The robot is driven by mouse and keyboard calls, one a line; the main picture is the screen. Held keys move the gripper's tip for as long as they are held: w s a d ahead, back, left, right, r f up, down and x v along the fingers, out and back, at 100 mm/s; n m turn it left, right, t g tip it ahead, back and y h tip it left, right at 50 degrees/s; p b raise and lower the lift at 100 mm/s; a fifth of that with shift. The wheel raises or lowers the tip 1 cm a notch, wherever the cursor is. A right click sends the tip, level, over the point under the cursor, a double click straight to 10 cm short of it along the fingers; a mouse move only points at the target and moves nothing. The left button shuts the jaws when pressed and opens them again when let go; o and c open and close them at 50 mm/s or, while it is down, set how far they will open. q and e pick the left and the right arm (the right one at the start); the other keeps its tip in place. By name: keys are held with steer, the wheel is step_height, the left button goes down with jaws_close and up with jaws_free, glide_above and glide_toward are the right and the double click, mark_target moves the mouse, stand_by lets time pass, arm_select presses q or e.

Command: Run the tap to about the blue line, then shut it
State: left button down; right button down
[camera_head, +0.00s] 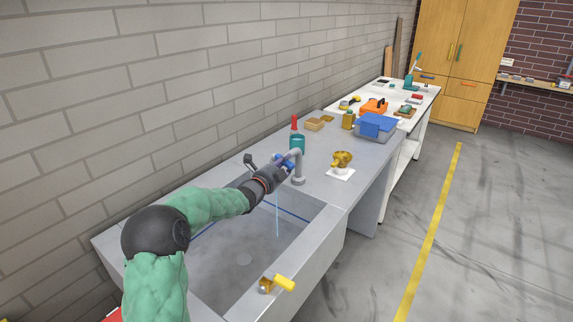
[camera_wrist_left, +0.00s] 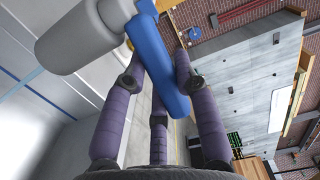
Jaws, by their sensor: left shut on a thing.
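The grey tap (camera_head: 298,168) stands at the far end of the sink (camera_head: 312,252). A thin stream of water (camera_head: 277,215) falls from it into the basin. My left gripper (camera_head: 278,168) is at the tap's blue handle. In the left wrist view, its purple fingers are closed around the blue handle (camera_wrist_left: 158,68), beside the grey tap body (camera_wrist_left: 80,40). The blue line (camera_head: 293,215) runs along the inner basin walls, partly hidden by my arm. The drain (camera_head: 244,259) shows on the basin floor; I cannot tell the water level. My right gripper is out of view.
A brass fitting with a yellow handle (camera_head: 284,284) sits at the sink's front edge. A red-topped teal bottle (camera_head: 296,143) stands behind the tap. A brass part (camera_head: 341,160) rests on a white pad to the right. A blue box (camera_head: 374,125) stands farther back.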

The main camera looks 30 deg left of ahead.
arm_select(q)
steer(key=shift+r, duration=0.15)
steer(key=c, duration=1.2)
jaws_free()
steer(key=s, duration=1.2)
steer(key=shift+a, duration=0.1)
